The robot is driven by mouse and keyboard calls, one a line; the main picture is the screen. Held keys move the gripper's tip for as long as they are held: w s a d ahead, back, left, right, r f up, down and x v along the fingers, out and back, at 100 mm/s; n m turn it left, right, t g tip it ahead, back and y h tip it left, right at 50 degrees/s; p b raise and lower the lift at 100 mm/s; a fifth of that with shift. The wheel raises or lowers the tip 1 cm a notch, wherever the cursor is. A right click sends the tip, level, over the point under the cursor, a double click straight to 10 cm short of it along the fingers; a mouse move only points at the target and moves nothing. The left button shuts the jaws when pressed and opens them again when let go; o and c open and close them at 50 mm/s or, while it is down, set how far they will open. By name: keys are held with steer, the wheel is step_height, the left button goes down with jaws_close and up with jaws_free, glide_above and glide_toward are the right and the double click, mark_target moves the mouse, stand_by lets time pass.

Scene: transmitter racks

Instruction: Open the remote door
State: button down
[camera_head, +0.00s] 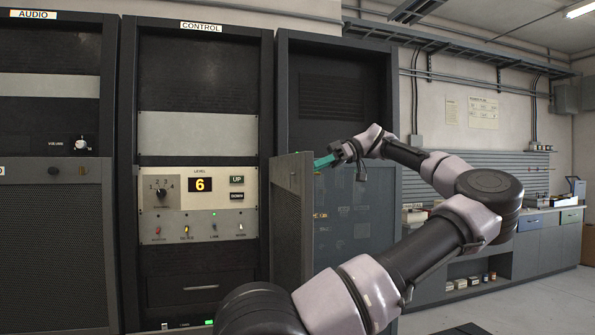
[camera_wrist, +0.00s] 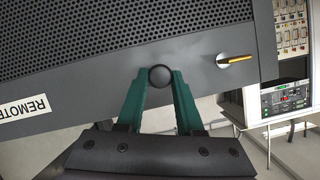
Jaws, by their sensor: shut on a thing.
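The remote door (camera_head: 287,215) is a dark grey perforated panel low on the right rack. It stands swung out at an angle from that rack, whose lower inside (camera_head: 360,225) shows to its right. In the wrist view the door (camera_wrist: 110,60) fills the upper left, with a white REMOTE label (camera_wrist: 22,108). A round black knob (camera_wrist: 160,77) sits near the door's edge, between the teal fingers. My gripper (camera_wrist: 160,84) is shut on this knob; in the head view it (camera_head: 326,161) is at the door's top edge. A yellow-orange latch handle (camera_wrist: 235,60) lies beside the knob.
The control rack (camera_head: 200,120) stands left of the door, with a lit level panel (camera_head: 199,204) showing 6. The audio rack (camera_head: 50,130) is farther left. A workbench (camera_head: 540,240) stands at the right. Open floor (camera_head: 530,305) lies before it.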

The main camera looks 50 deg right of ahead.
steer(key=shift+s+d, duration=0.25)
steer(key=shift+d, duration=0.2)
steer(key=shift+r, duration=0.1)
steer(key=c, duration=0.5)
jaws_free()
steer(key=shift+c, duration=0.2)
steer(key=v, duration=1)
steer(key=shift+d, duration=0.35)
steer(key=shift+r, duration=0.1)
